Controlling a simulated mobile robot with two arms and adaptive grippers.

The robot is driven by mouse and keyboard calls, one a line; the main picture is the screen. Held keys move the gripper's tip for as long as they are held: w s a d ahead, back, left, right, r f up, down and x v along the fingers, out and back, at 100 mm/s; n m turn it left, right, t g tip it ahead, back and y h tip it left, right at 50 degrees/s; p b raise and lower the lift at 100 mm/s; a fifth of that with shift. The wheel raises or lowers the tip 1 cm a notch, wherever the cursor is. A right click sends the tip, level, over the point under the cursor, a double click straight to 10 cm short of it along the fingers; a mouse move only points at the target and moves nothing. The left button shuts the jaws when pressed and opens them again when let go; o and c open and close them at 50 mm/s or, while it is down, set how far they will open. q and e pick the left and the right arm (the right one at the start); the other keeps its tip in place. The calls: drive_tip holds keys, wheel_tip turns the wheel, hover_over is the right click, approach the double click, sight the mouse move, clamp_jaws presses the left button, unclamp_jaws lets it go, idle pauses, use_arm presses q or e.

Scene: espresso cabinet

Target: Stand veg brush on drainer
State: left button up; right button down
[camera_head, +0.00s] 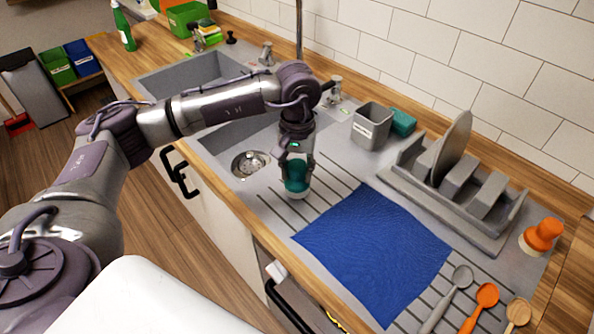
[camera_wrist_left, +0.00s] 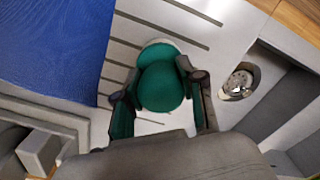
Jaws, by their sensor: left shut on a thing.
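The veg brush (camera_head: 297,186) is a rounded teal knob with a pale base. It looks upright, pale side down, at the left end of the ribbed grey drainer (camera_head: 331,172). My left gripper (camera_head: 297,172) points down and is shut on the brush from above. In the left wrist view the brush (camera_wrist_left: 161,86) sits between the two fingers, with the drainer (camera_wrist_left: 190,22) behind it. I cannot tell whether its base touches the drainer. My right gripper is not in view.
A blue cloth (camera_head: 372,250) lies right of the brush. A grey dish rack (camera_head: 455,190) holds a plate; a grey caddy (camera_head: 371,126) stands behind. An orange-topped brush (camera_head: 541,236) and several utensils (camera_head: 486,296) lie right. The sink drain (camera_head: 250,163) is left of the brush.

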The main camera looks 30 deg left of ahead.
use_arm(q)
drive_tip(key=shift+f, duration=0.95)
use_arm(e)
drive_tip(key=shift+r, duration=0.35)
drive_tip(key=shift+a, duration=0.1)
use_arm(q)
drive_tip(key=shift+f, duration=0.15)
drive_tip(key=o, duration=1)
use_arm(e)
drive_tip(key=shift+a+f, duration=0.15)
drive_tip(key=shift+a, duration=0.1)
